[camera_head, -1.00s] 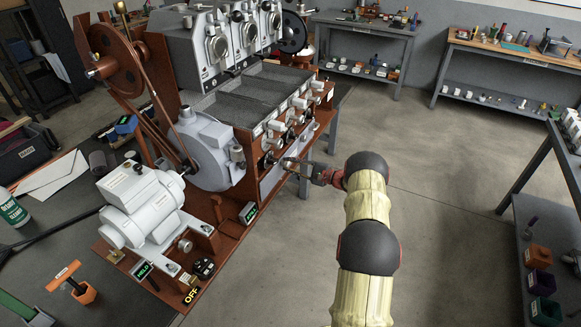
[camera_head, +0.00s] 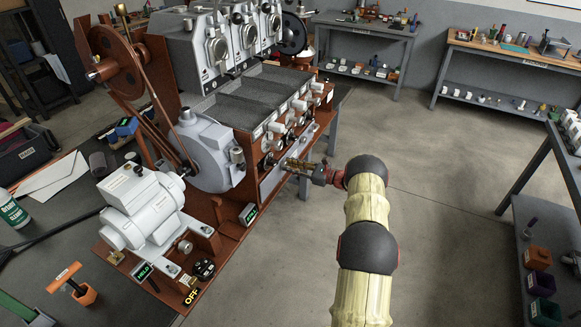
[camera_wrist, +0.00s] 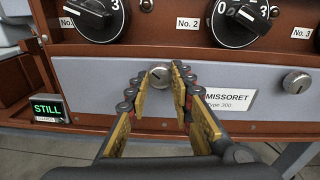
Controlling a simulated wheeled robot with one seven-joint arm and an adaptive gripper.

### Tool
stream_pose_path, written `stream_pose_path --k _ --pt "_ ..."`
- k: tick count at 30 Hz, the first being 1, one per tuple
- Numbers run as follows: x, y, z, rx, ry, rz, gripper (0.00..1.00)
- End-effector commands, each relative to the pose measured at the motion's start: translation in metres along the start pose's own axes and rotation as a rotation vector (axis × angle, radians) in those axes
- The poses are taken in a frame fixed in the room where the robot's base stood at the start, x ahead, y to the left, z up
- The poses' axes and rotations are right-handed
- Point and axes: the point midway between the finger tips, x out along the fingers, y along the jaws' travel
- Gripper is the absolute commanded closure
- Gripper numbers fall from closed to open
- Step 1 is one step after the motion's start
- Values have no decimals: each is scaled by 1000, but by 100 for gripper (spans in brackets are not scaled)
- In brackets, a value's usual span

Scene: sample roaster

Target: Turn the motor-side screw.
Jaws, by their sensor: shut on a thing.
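In the head view my gripper (camera_head: 284,164) reaches the machine's front face from the right; the screw is too small to make out there. The slot's exact angle is hard to read.
A second silver screw (camera_wrist: 297,82) sits on the right, past a MISSORET plate (camera_wrist: 229,101). Black dials (camera_wrist: 239,18) are just above. A green STILL display (camera_wrist: 48,108) is at left. The grey motor (camera_head: 143,205) stands on the base.

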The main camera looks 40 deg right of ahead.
Motion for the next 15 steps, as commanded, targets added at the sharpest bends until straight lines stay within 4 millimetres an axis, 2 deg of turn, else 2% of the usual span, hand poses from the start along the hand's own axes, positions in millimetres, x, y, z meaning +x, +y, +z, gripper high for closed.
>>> stream_pose_path --k 15 --pt "-1 0 -2 485 -20 18 100"
